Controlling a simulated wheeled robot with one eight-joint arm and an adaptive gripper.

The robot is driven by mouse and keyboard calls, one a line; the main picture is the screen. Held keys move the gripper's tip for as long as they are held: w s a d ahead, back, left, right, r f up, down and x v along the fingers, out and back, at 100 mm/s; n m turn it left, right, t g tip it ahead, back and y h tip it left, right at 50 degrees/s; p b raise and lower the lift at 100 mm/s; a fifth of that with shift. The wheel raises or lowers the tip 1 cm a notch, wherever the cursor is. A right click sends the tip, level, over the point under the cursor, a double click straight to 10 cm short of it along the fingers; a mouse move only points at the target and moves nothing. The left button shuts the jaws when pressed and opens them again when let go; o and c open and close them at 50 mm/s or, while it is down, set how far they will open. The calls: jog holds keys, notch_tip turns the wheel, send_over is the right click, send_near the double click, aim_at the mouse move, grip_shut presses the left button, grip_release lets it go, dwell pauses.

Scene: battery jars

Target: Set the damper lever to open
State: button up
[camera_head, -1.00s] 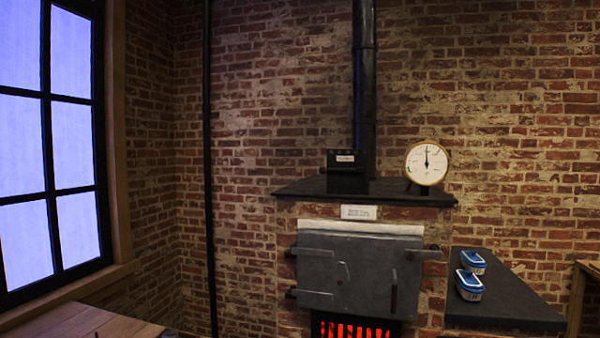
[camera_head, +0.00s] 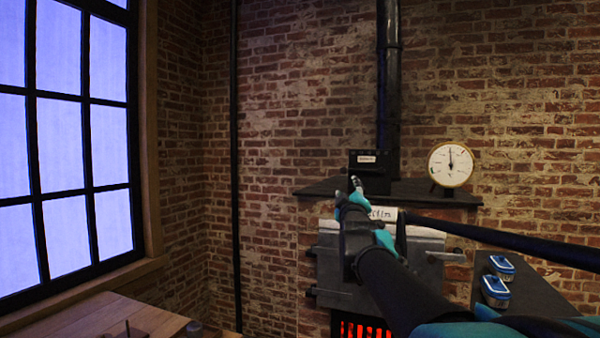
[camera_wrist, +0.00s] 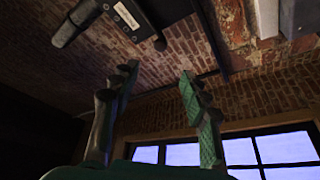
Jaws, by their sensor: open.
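A black damper box (camera_head: 371,159) with a white label stands on the dark shelf above the furnace, by the foot of the flue pipe. In the wrist view the box (camera_wrist: 138,14) is at the top, with a dark rounded bar (camera_wrist: 76,22) to its left and a small dark knob at its lower corner. I cannot tell for sure which of these is the lever, or its setting. My gripper (camera_head: 356,186) is just below and in front of the box in the head view. In the wrist view my gripper (camera_wrist: 158,74) is open, fingers apart, with nothing between them.
The black flue pipe (camera_head: 389,80) rises behind the box. A round dial (camera_head: 450,165) stands to the right on the shelf (camera_head: 440,197). My arm covers part of the furnace door (camera_head: 330,262). Two blue-lidded containers (camera_head: 496,291) sit on the dark side counter. A window is at left.

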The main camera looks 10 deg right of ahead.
aim_at(344, 172)
jog(key=x, duration=1.6)
jog(key=shift+w+d+f, duration=0.1)
jog(key=shift+w, duration=0.2)
jog(key=shift+c, duration=0.3)
grip_shut()
